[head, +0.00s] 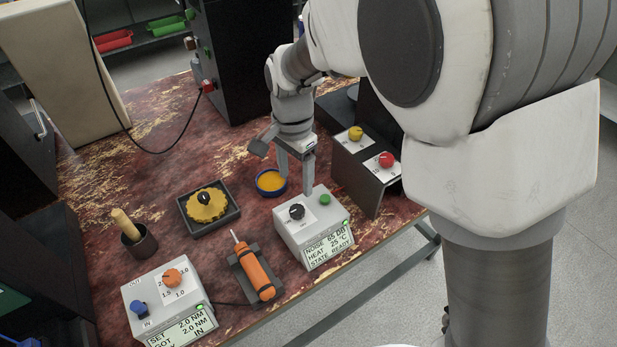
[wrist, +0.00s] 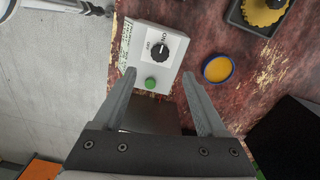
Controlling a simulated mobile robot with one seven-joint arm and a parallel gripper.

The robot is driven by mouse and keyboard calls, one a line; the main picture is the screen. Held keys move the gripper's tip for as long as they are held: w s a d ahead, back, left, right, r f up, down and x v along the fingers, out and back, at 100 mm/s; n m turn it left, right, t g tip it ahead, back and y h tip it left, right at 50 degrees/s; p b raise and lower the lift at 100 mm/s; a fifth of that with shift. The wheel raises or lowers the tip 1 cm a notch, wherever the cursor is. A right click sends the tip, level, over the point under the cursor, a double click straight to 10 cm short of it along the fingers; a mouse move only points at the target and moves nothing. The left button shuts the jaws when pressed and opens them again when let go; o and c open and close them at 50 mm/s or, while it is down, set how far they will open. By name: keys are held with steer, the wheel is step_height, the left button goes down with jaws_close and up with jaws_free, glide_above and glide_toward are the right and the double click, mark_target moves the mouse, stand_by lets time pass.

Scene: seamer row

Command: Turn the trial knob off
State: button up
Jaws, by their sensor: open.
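A light grey box (head: 312,226) with a display stands at the table's front edge. On its top are a black dial knob (head: 297,211) and a green button (head: 324,199). In the wrist view the black knob (wrist: 160,52) sits on a white plate marked ON and OFF. Its white mark appears to be towards ON, but it is small. I see no "trial" label. My gripper (head: 296,184) points down, open and empty, over the back of this box. In the wrist view its fingertips (wrist: 159,75) lie either side of the green button, with the knob just beyond them.
A blue-rimmed dish (head: 271,182) is behind the box. A dark stand with a yellow knob (head: 355,133) and a red knob (head: 386,159) is at right. An orange tool (head: 255,270) lies in a holder at left, near a second display box (head: 165,300) and a tray with a yellow wheel (head: 207,205).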

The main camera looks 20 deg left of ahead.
mark_target(297, 209)
step_height(297, 209, down, 10)
steer(key=shift+f+b, duration=0.1)
steer(key=shift+b, duration=0.55)
jaws_close()
